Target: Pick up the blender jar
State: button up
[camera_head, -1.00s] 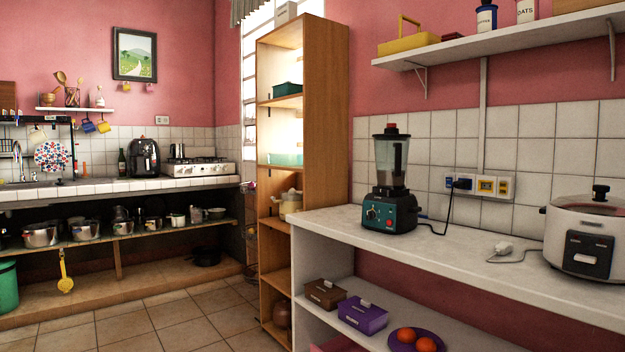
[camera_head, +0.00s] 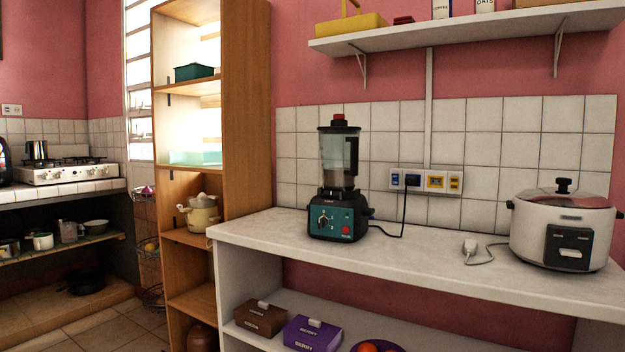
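The blender jar (camera_head: 339,160) is clear, with a black lid and a red cap on top. It stands upright on its dark teal blender base (camera_head: 338,218), near the left end of the white counter. The base has a dial and a red button on its front, and its black cord runs to the wall outlets. My gripper is not in view.
A white rice cooker (camera_head: 563,228) and a loose white plug (camera_head: 470,247) are on the counter (camera_head: 420,262) to the right. A tall wooden shelf (camera_head: 246,110) stands just left of the counter. A wall shelf (camera_head: 440,38) hangs above. Lidded boxes (camera_head: 312,333) sit below.

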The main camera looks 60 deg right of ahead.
aim_at(339, 148)
jog(key=z, duration=0.5)
jog(key=i, duration=0.85)
jog(key=z, duration=0.85)
